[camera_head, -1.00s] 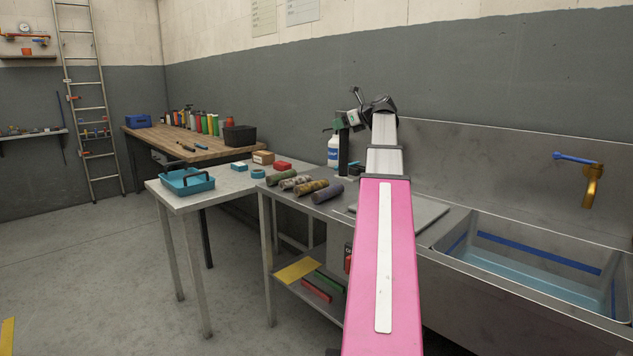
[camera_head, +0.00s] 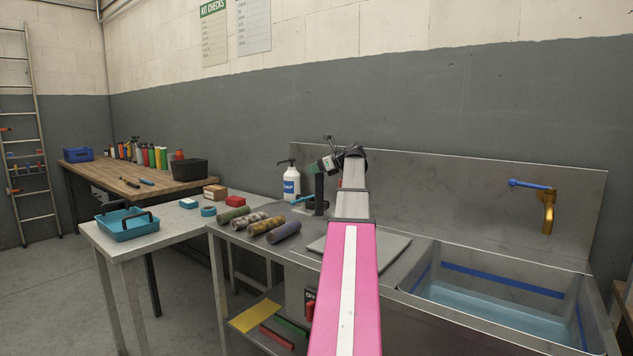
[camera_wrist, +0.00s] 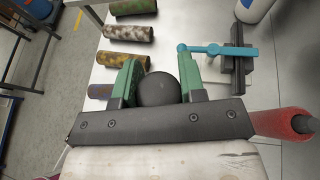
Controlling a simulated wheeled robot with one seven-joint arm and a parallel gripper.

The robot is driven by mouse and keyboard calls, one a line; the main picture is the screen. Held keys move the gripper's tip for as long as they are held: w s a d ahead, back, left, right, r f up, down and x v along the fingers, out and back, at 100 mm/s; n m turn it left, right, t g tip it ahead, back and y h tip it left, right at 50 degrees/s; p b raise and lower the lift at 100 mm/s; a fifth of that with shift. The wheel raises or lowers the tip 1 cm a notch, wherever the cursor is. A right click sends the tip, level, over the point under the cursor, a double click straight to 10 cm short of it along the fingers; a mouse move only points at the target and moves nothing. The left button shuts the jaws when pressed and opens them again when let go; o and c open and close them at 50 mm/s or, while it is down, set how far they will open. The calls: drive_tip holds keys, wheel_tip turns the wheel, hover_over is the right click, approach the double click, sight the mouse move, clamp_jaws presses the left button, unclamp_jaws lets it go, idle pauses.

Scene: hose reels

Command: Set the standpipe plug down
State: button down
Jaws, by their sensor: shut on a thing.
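My gripper (camera_wrist: 160,85) has green fingers shut on a round black thing, which I take to be the standpipe plug (camera_wrist: 158,91). In the head view my gripper (camera_head: 324,164) is above the back of the steel bench (camera_head: 290,255), right of the white bottle. The plug cannot be made out clearly there. A dark upright stand with a blue handle (camera_wrist: 203,50) is just beyond the fingers in the wrist view.
The white pump bottle (camera_head: 291,186) stands behind the hoses. A sink (camera_head: 500,300) with a brass tap (camera_head: 548,212) is at the right. A teal tray (camera_head: 127,224) and small boxes stand on the left table. A grey flat board lies between hoses and sink.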

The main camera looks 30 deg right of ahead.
sight(317, 179)
drive_tip(key=shift+d+f, duration=0.15)
drive_tip(key=shift+f, duration=0.95)
drive_tip(key=shift+d+f, duration=0.15)
drive_tip(key=shift+f, duration=1.05)
drive_tip(key=c, duration=0.7)
unclamp_jaws()
drive_tip(key=v, duration=1.2)
